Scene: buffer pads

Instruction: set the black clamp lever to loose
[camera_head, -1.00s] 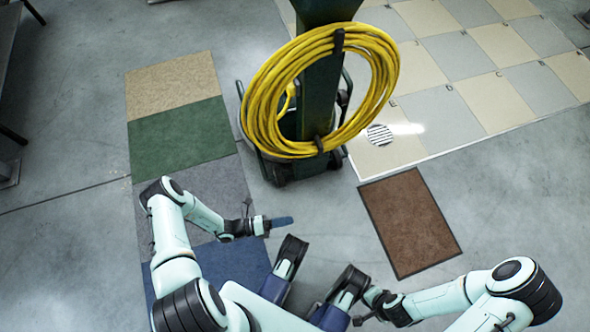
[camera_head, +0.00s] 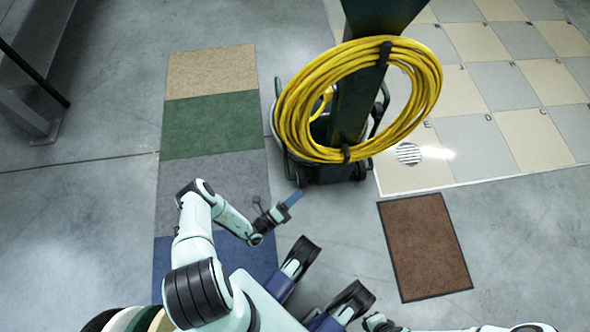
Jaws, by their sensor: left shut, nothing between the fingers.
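A floor machine (camera_head: 296,163) with a dark upright post (camera_head: 350,105) stands ahead of me. A yellow cord coil (camera_head: 283,110) hangs on the post over two black hooks. I cannot make out the black clamp lever; the coil covers part of the post and the machine. My left gripper (camera_head: 294,197) is shut and empty, with its blue fingers pointing up and right. It shows just below the machine's base; I cannot tell whether it touches. Only a little of my right arm shows at the bottom edge, and its gripper is out of view.
Tan, green, grey and blue mats (camera_head: 210,125) lie in a row at left. A brown mat (camera_head: 425,247) lies at right, below a tiled floor area (camera_head: 490,140) with a drain grate (camera_head: 408,153). A grey metal frame (camera_head: 30,115) stands at upper left. Grey floor between is clear.

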